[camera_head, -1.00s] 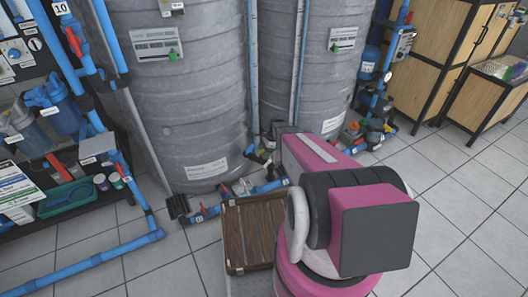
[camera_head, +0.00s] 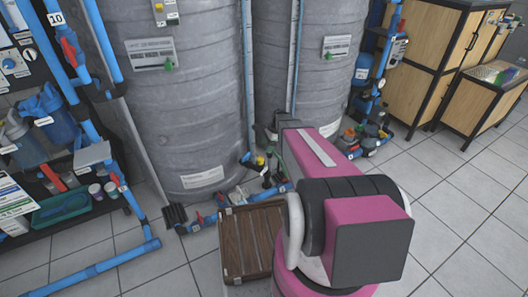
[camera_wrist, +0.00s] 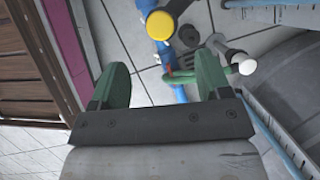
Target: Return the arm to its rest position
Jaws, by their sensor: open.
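My gripper (camera_wrist: 162,90) shows in the wrist view with its two green fingers apart and nothing between them. Beyond the fingers are a blue pipe with a yellow-capped fitting (camera_wrist: 161,25) and a grey tank at the right. In the head view my pink and black arm is folded low at the centre right, its pink forearm pointing away toward the tanks.
Two large grey tanks (camera_head: 178,110) stand ahead. A brown slatted wooden box (camera_head: 245,245) lies beside my arm. Blue floor pipes (camera_head: 110,262) and a shelf rack are at left. Wooden cabinets (camera_head: 425,70) stand at right. Tiled floor (camera_head: 455,220) at right is clear.

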